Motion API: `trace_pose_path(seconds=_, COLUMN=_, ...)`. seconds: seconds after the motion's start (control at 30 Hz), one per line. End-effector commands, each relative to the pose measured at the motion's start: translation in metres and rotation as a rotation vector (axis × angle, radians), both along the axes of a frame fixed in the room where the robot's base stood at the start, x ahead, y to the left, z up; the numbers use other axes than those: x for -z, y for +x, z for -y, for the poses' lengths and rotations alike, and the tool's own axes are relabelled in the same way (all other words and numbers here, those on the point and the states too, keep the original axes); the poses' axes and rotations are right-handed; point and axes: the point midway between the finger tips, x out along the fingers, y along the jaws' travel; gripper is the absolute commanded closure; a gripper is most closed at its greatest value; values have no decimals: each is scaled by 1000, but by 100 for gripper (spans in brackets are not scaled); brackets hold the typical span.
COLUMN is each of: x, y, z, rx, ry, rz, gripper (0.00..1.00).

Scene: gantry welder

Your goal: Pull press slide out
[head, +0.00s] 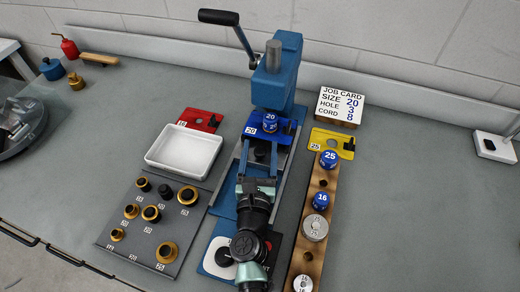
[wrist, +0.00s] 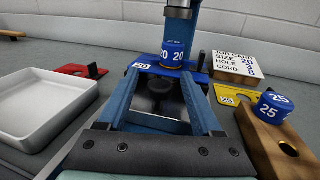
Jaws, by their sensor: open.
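The blue press (head: 277,80) stands at the back middle, its lever (head: 230,28) raised to the left. The press slide (head: 284,143) is a grey plate low in front of the press, with a dark round knob (head: 260,154) on it. The knob also shows in the wrist view (wrist: 160,85). My gripper (head: 259,163) is open above the slide. In the wrist view its fingers (wrist: 163,78) frame the knob on both sides; I cannot tell whether they touch it. A blue plate marked 20 with a blue 20 cylinder (wrist: 172,54) sits just beyond the fingertips.
A white tray (head: 184,166) and a red plate (head: 200,119) stand left. A grey board with several black and brass pieces (head: 112,250) is front left. Right are a wooden rack (head: 301,229), a yellow plate (head: 333,142) and the job card (head: 342,105). The far right table is mostly clear.

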Motion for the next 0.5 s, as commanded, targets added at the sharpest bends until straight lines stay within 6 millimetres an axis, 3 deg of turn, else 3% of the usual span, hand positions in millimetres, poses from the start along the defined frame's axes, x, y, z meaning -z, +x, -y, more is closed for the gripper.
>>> trace_pose_path(seconds=0.1, x=0, y=0, z=0, rx=0, ry=-1, rz=0, gripper=37)
trace_pose_path(seconds=0.43, x=0, y=0, z=0, rx=0, ry=-1, rz=0, gripper=96)
trace_pose_path(seconds=0.5, x=0, y=0, z=0, rx=0, ry=-1, rz=0, gripper=100)
